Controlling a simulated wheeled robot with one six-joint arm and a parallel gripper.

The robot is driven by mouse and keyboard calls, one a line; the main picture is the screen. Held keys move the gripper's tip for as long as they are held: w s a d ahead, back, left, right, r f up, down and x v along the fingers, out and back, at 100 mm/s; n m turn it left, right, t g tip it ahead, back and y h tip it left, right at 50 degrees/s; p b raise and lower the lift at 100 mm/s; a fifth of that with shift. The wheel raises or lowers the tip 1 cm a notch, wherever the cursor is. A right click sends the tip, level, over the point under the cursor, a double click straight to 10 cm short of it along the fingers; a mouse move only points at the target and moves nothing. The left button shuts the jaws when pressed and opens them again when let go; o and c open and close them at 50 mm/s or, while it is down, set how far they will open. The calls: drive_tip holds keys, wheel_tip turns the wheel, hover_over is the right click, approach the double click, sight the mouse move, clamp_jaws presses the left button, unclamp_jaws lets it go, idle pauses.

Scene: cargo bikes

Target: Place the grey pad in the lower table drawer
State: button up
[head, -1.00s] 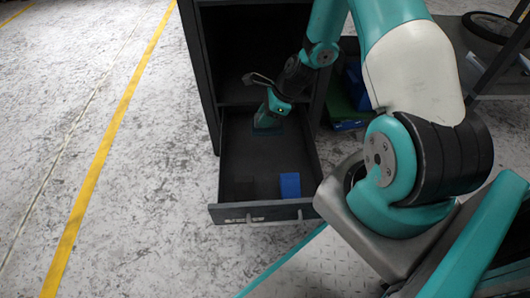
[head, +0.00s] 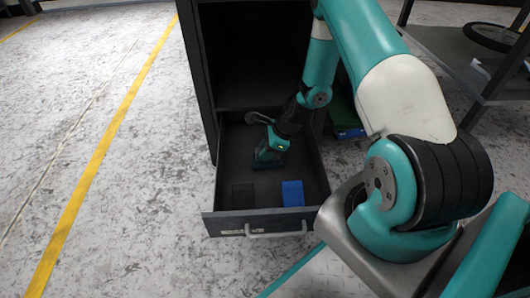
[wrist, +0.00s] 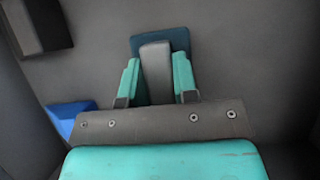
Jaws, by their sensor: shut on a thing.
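My gripper (head: 270,157) is inside the open lower drawer (head: 240,225), towards its back, pointing down. In the wrist view my gripper (wrist: 157,90) has its two teal fingers shut on the grey pad (wrist: 156,70), a narrow grey piece between them. A dark teal flat part (wrist: 178,40) shows at the far end of the pad; I cannot tell if it belongs to it. In the head view the pad is mostly hidden by the gripper. Whether it touches the drawer floor is unclear.
A blue block (head: 292,193) and a dark block (head: 243,195) lie near the drawer's front; they also show at the left of the wrist view. The drawer walls are close around my gripper. A dark open compartment (head: 260,60) is above. A rack with a wheel stands right.

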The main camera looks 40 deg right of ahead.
drive_tip(key=o, duration=0.9)
drive_tip(key=shift+f, duration=0.15)
drive_tip(key=p+v, duration=0.7)
drive_tip(key=v, duration=0.5)
drive_tip(key=a+r+n+g, duration=0.2)
drive_tip(key=a+r+n, duration=1.35)
drive_tip(key=r, duration=0.55)
drive_tip(key=s+a+r+n, duration=0.5)
drive_tip(key=s+r+n, duration=0.1)
drive_tip(key=s+n, duration=0.2)
drive_tip(key=s+a+r+n+g, duration=0.1)
drive_tip(key=s+a+r+n, duration=0.4)
drive_tip(key=s+n, duration=0.3)
drive_tip(key=s+a, duration=0.1)
drive_tip(key=s, duration=0.2)
drive_tip(key=shift+a+r+h, duration=0.35)
drive_tip(key=shift+r+h, duration=0.05)
